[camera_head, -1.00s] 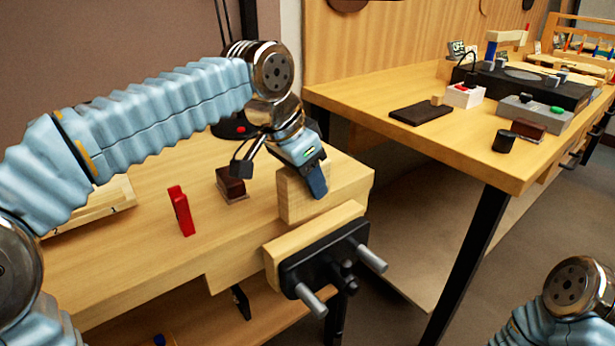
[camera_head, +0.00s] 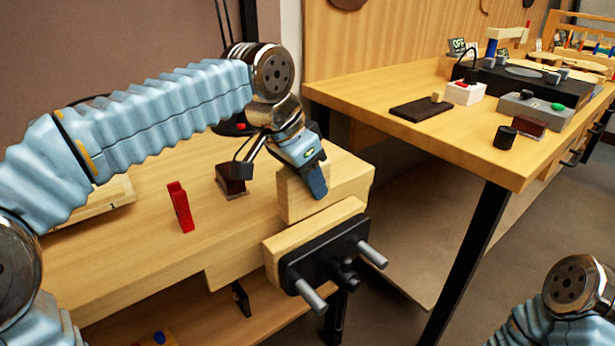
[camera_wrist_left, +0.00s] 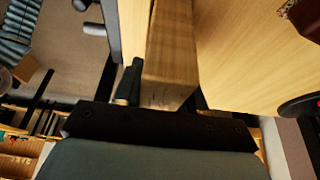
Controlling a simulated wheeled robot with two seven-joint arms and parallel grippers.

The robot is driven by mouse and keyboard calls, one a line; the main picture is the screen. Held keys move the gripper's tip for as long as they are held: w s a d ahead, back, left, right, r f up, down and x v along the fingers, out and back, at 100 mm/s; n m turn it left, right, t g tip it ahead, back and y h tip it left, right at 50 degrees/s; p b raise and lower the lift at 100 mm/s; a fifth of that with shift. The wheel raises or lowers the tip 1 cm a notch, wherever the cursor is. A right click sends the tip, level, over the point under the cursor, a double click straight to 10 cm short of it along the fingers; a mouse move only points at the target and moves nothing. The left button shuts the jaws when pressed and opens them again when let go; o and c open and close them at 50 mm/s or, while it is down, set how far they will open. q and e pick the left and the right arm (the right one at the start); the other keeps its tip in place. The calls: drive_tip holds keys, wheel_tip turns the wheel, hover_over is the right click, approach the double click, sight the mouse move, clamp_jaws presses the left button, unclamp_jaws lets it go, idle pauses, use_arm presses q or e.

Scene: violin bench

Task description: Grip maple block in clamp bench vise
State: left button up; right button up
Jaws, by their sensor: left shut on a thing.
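The maple block (camera_head: 291,196) is a pale wooden piece standing at the front right corner of the bench, just behind the vise's front jaw. My left gripper (camera_head: 318,186) is shut on it from above, with one dark finger down its right side. In the left wrist view the block (camera_wrist_left: 170,55) lies between the two fingers (camera_wrist_left: 162,90). The bench vise (camera_head: 326,254) has a wooden front jaw, a black plate and grey rods. The gap between its jaws is mostly hidden, so I cannot tell whether the block's lower end sits in it. My right gripper is out of view.
A red clamp-like piece (camera_head: 180,207) and a dark brown block (camera_head: 231,180) stand on the bench left of the maple block. A second table (camera_head: 470,135) at the right holds several tools. A floor gap separates the two.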

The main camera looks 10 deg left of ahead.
sight(307, 193)
use_arm(q)
drive_tip(key=shift+f+b, duration=1.1)
drive_tip(key=shift+f, duration=0.4)
drive_tip(key=o, duration=1.2)
drive_tip(key=shift+o, duration=0.2)
drive_tip(key=p+v, duration=0.2)
drive_tip(key=v, duration=1.1)
drive_tip(key=shift+p, duration=0.3)
drive_tip(key=shift+s+r, duration=0.1)
drive_tip(key=shift+r, duration=0.25)
